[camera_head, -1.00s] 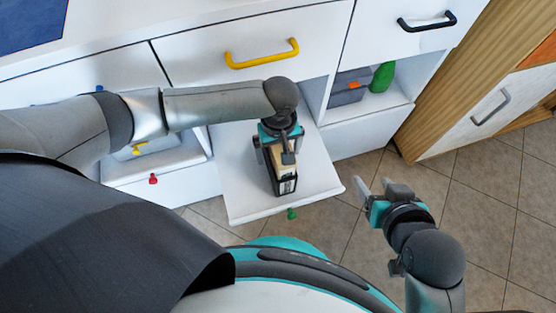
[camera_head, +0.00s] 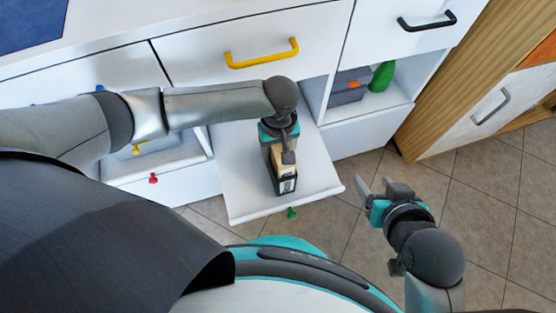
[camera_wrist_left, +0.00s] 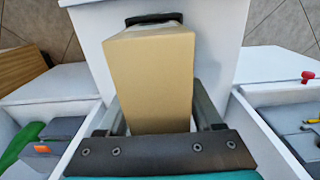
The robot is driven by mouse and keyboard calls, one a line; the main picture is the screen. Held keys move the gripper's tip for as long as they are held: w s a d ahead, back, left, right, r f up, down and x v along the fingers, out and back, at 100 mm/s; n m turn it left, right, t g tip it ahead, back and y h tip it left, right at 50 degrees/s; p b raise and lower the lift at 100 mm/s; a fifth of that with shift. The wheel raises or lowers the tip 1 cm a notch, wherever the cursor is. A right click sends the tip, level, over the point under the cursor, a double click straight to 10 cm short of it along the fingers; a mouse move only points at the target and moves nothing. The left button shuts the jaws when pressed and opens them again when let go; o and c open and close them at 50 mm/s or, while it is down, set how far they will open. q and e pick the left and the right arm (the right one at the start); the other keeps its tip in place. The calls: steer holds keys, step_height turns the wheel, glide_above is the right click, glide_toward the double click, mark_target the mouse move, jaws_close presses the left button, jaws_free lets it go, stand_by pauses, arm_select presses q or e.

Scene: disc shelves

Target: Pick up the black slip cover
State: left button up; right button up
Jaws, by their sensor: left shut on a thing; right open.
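The black slip cover (camera_head: 286,186) shows as a dark sleeve with a pale label, around the lower end of a tan box (camera_head: 282,158) over the white pull-out shelf (camera_head: 240,195). In the left wrist view the tan box (camera_wrist_left: 150,75) fills the space between my fingers, and a black edge of the cover (camera_wrist_left: 154,18) shows beyond it. My left gripper (camera_wrist_left: 155,110) is shut on the tan box from above. I cannot tell whether the cover touches the shelf. My right gripper (camera_head: 380,190) is open and empty, right of the shelf.
White drawers with a yellow handle (camera_head: 262,54) and a black handle (camera_head: 427,22) stand behind the shelf. A grey box (camera_head: 347,88) and a green object (camera_head: 382,77) sit in the right compartment. A red knob (camera_head: 153,179) is at left. Tiled floor is clear at right.

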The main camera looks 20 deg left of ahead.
arm_select(q)
jaws_close()
